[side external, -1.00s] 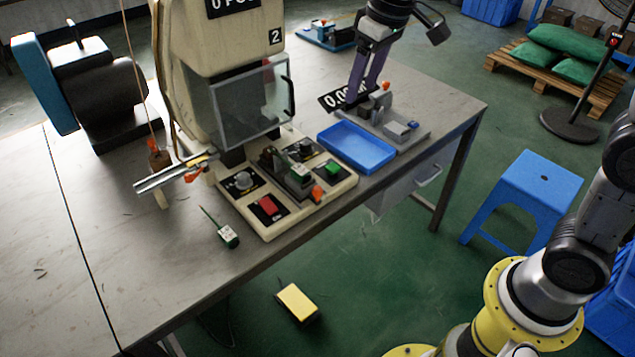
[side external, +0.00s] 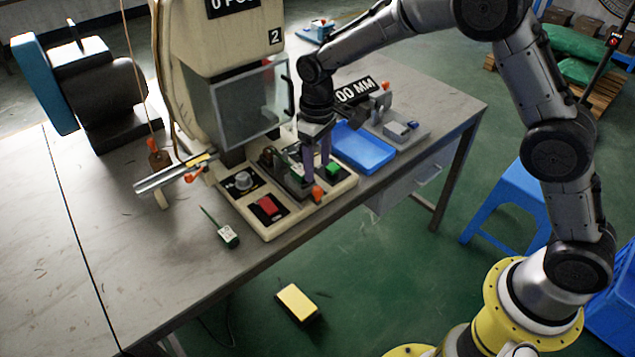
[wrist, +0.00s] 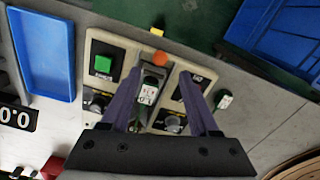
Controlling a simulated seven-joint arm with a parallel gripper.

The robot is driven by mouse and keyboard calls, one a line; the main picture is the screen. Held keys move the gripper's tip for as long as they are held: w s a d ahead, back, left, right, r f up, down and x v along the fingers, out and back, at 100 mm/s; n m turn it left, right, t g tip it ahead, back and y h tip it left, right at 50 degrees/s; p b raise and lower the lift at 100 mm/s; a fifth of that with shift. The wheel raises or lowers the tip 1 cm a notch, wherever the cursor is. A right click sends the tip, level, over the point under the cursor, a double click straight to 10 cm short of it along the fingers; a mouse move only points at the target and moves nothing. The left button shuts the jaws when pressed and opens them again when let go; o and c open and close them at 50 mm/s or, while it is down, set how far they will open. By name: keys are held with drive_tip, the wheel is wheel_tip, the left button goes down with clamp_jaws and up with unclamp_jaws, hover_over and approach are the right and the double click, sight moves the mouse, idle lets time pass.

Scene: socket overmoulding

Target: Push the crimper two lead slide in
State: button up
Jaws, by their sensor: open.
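Crimper two (side external: 235,40) is the cream machine marked 2, with a clear guard (side external: 245,105) over its front. Its slide (side external: 293,184) lies on the base panel, and its orange knob (side external: 317,193) is at the panel's front edge. In the wrist view, a green and white socket (wrist: 150,90) sits on the slide, behind the orange knob (wrist: 157,58). My gripper (side external: 317,172) points down over the slide's front part, fingers apart and empty. In the wrist view, my gripper (wrist: 160,76) has one finger on each side of the slide; contact cannot be told.
A green button (side external: 333,168), a red switch (side external: 268,206) and a dial (side external: 243,181) flank the slide. A loose socket with a lead (side external: 228,235) lies on the table. A blue tray (side external: 365,150) and a gauge fixture (side external: 400,128) stand to the right.

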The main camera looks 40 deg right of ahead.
sight(318, 188)
drive_tip(key=shift+f, duration=3.2)
clamp_jaws()
